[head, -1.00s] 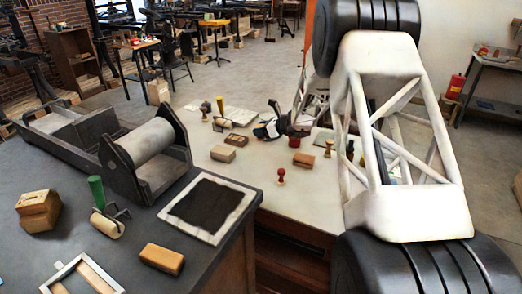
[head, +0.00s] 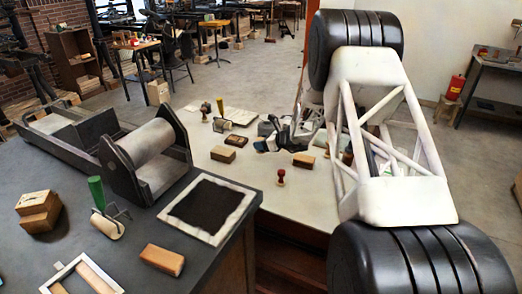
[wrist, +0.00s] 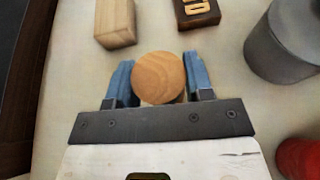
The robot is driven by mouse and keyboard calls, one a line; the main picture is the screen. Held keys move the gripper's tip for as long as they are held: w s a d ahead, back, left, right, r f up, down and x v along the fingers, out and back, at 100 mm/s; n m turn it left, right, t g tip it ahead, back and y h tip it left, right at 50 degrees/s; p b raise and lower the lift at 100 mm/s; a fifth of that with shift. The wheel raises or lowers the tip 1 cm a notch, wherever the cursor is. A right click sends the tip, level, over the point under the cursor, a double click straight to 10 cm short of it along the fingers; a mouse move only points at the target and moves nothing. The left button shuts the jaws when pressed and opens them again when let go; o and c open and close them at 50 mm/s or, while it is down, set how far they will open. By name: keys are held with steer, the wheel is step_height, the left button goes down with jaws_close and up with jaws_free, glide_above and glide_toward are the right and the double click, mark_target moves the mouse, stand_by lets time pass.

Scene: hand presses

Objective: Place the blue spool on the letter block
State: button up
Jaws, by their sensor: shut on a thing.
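In the wrist view, my gripper (wrist: 159,82) is shut on a round wooden-topped piece, which I take to be the blue spool (wrist: 158,74), seen end-on. Its side is mostly hidden, and the blue-grey fingers flank it. The letter block (wrist: 198,12), dark wood with a pale raised character, lies ahead and slightly right, partly cut by the top edge. The held piece is apart from it in the picture. In the head view, the letter block (head: 236,140) lies just left of my gripper (head: 266,143); the spool is too small to make out there.
A plain wooden block (wrist: 115,23) lies left of the letter block, near the table edge. A grey cylinder (wrist: 285,42) stands at right, and a red round thing (wrist: 299,157) at lower right. A red-topped stamp (head: 281,177) stands on the pale table (head: 245,172).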

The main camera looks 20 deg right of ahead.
steer(key=shift+f, duration=1.8)
steer(key=shift+f, duration=0.15)
steer(key=o, duration=0.9)
steer(key=shift+s+d+r, duration=0.1)
steer(key=shift+r, duration=0.1)
steer(key=v, duration=1.1)
steer(key=shift+s+d+r, duration=0.2)
steer(key=shift+s+d, duration=0.05)
